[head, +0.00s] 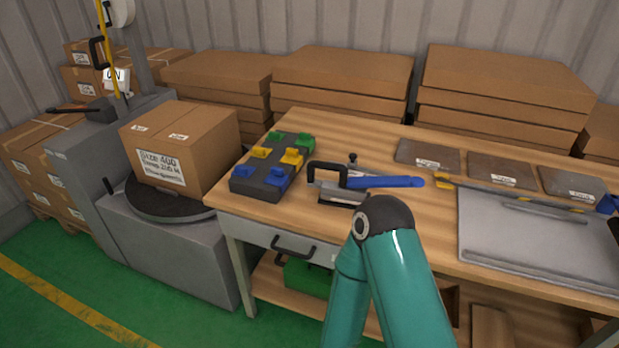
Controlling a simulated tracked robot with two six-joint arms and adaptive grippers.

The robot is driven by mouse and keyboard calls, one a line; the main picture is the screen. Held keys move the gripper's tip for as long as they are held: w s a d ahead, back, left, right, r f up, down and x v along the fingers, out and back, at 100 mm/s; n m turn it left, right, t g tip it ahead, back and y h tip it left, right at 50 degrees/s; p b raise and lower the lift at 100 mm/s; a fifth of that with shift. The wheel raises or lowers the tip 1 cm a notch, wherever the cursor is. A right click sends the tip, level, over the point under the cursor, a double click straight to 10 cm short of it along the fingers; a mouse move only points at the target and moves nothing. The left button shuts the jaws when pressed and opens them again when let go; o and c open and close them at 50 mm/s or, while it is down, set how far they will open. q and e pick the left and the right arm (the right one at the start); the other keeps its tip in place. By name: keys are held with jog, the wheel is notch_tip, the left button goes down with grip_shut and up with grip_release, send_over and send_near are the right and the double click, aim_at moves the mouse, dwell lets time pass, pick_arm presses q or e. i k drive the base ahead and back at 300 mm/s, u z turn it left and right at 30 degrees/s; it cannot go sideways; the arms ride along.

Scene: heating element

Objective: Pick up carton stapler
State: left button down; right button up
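The carton stapler (384,182) lies on the wooden workbench (385,136), left of the bench's middle. It has a long blue handle pointing right, a black curved part at its left and a grey metal base. A teal arm link of mine with a dark joint rises from the bottom, just in front of the stapler, and hides some of the bench there. Neither gripper shows in the head view, so I cannot see whether either is open or shut.
A black tray with green, yellow and blue blocks (268,172) sits left of the stapler. A carton (182,148) stands on a round turntable further left. Flat plates (427,156) and a grey panel (530,235) lie at the right. Stacked cartons (340,78) line the wall.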

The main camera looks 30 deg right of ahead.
aim_at(333, 193)
jog(key=z, duration=0.15)
jog(key=i, duration=0.8)
jog(key=z, duration=0.6)
